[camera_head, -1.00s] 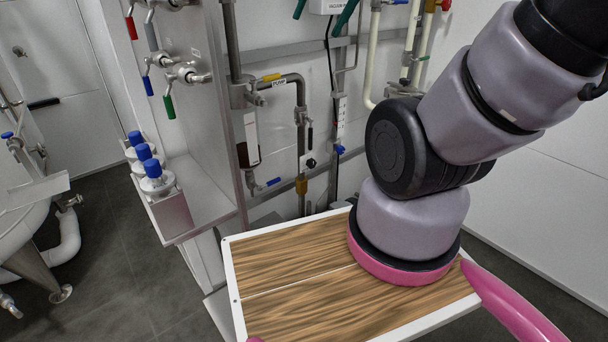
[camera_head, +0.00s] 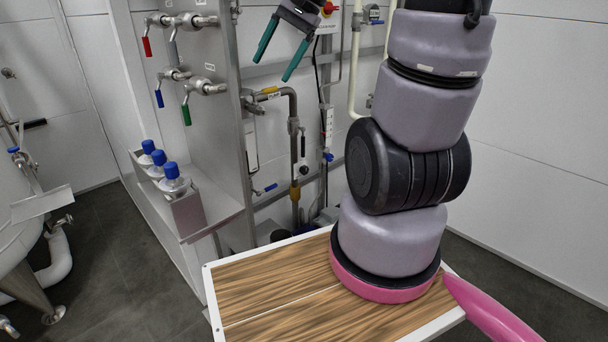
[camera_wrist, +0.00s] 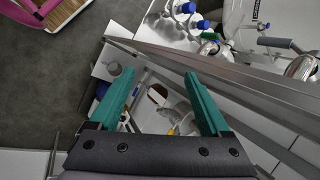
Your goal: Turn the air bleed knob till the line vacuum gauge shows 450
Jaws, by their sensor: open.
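My gripper (camera_head: 281,50) hangs at the top of the head view, its two green fingers apart and nothing between them. In the wrist view my gripper (camera_wrist: 158,77) is also open and empty, above white and grey fittings. A small black knob (camera_head: 304,170) sits on a white plate low on the pipework, below and right of the gripper. I cannot tell if it is the air bleed knob. A small grey device (camera_head: 374,13) at the top, right of the gripper, may be a gauge. Its reading is too small to read.
A steel panel (camera_head: 213,110) with red, blue and green valve handles stands left of the gripper. Blue-capped bottles (camera_head: 172,180) stand on its ledge. A wood-topped table (camera_head: 265,285) lies below. A control box with a red button (camera_head: 328,8) is beside the gripper.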

